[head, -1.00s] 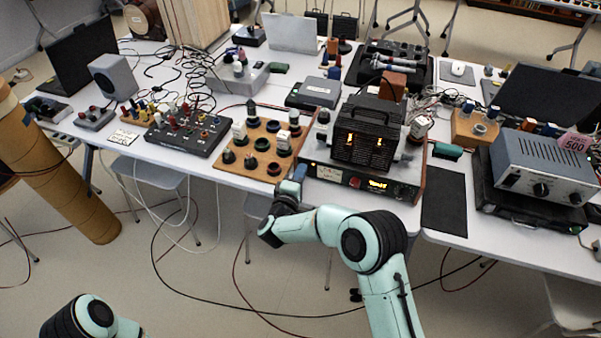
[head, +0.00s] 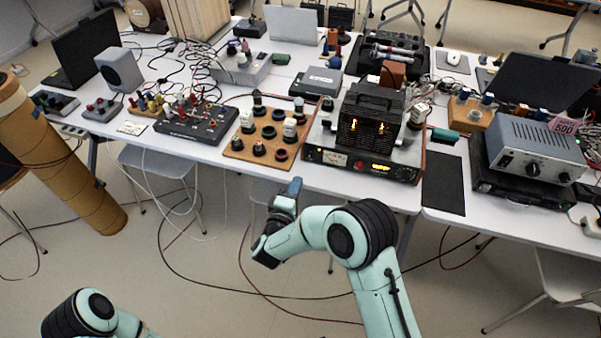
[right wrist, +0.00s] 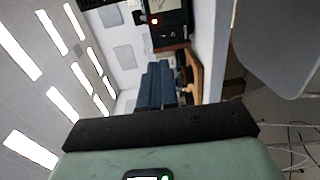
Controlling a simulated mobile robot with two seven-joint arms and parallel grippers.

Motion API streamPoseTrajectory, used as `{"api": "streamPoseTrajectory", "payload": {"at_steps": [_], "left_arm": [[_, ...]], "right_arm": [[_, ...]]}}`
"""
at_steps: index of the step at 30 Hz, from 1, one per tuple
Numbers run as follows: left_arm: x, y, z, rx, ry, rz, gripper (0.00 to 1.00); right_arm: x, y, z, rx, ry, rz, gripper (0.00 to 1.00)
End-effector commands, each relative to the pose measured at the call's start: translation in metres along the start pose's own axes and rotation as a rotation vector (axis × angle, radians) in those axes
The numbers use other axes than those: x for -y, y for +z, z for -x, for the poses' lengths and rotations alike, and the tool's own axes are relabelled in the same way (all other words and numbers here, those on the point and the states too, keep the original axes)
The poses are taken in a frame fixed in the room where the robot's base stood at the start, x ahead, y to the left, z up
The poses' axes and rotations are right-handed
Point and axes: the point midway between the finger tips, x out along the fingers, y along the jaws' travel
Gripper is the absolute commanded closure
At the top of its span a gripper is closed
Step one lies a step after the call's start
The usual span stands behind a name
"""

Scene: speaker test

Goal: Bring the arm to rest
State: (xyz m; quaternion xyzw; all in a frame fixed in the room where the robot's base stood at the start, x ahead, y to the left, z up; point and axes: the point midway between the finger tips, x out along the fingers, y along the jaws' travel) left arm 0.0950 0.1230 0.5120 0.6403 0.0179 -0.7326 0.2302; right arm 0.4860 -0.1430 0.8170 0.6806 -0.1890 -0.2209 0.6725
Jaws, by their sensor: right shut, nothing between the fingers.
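My right arm comes up from the bottom of the head view, teal with black joints. Its right gripper (head: 294,187) is shut and empty, in front of the table's front edge and apart from it. In the right wrist view the shut blue-grey fingers (right wrist: 158,85) show past a dark bar, with nothing between them. Part of my left arm shows at the bottom left of the head view; its gripper is out of the frame.
A white table (head: 330,185) carries an amplifier with lit tubes (head: 366,128), a wooden board of knobs (head: 262,138), a black box with terminals (head: 197,122) and a grey instrument (head: 535,150). A brown cardboard tube (head: 60,160) stands at left. Cables lie on the floor.

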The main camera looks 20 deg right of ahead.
Motion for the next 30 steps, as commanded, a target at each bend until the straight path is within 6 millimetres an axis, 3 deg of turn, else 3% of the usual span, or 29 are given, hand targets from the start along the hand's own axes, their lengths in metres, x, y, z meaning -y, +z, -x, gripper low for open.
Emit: {"api": "streamPoseTrajectory", "payload": {"at_steps": [6,23,26,30], "left_arm": [[0.000,0.001,0.001,0.002,-0.001,0.001,0.57],[0.000,0.001,0.001,0.002,-0.001,0.001,0.57],[-0.001,0.001,0.004,0.002,-0.001,0.001,0.57],[-0.005,0.003,0.016,0.004,-0.001,0.000,0.57]], "right_arm": [[-0.001,0.000,0.018,-0.001,0.000,0.001,1.00],[0.000,0.000,0.018,-0.001,-0.002,-0.001,1.00],[0.009,0.002,0.016,-0.022,-0.031,-0.030,1.00],[0.054,0.014,0.015,-0.097,-0.193,-0.179,1.00]]}}
